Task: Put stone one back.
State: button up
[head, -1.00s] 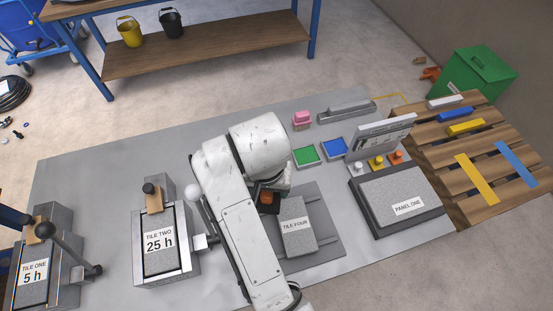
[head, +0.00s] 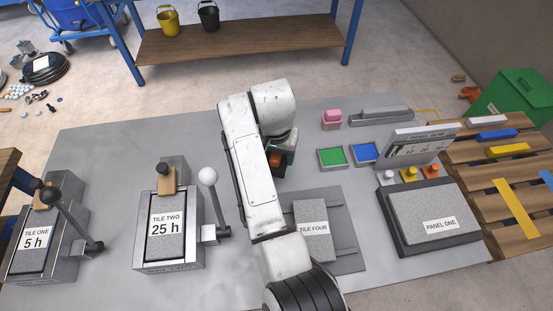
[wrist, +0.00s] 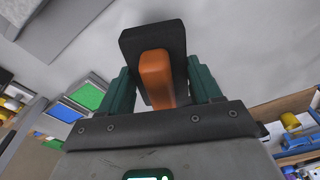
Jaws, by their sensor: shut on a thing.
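My gripper (head: 281,160) is shut on a dark block with an orange grip (wrist: 157,78). In the wrist view the green fingers stand on either side of the orange grip, and the dark plate lies beyond it. In the head view my arm hides most of the block (head: 276,158), which is over the grey table beyond tile four. No label shows on it, so I cannot tell whether it is stone one. A pink block (head: 332,116) sits on the table at the back, beside a long grey holder (head: 380,116).
Tile four (head: 313,243) lies on a plate, partly behind my arm. Green (head: 333,158) and blue (head: 365,152) trays stand right of my gripper. Panel one (head: 425,208) is farther right. Tile two's press (head: 165,232), with its raised lever, is left. The table's back left is bare.

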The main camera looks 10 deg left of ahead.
jog(key=shift+w+a+f, duration=0.1)
jog(key=shift+w+f, duration=0.2)
jog(key=shift+f, duration=1.65)
jog(key=shift+f, duration=0.2)
jog(key=o, duration=1.1)
jog(key=shift+r, duration=0.1)
jog(key=r, duration=0.4)
jog(key=s+r, duration=0.1)
jog(key=r, duration=0.7)
jog(key=shift+s+a, duration=0.1)
jog(key=shift+s, duration=0.1)
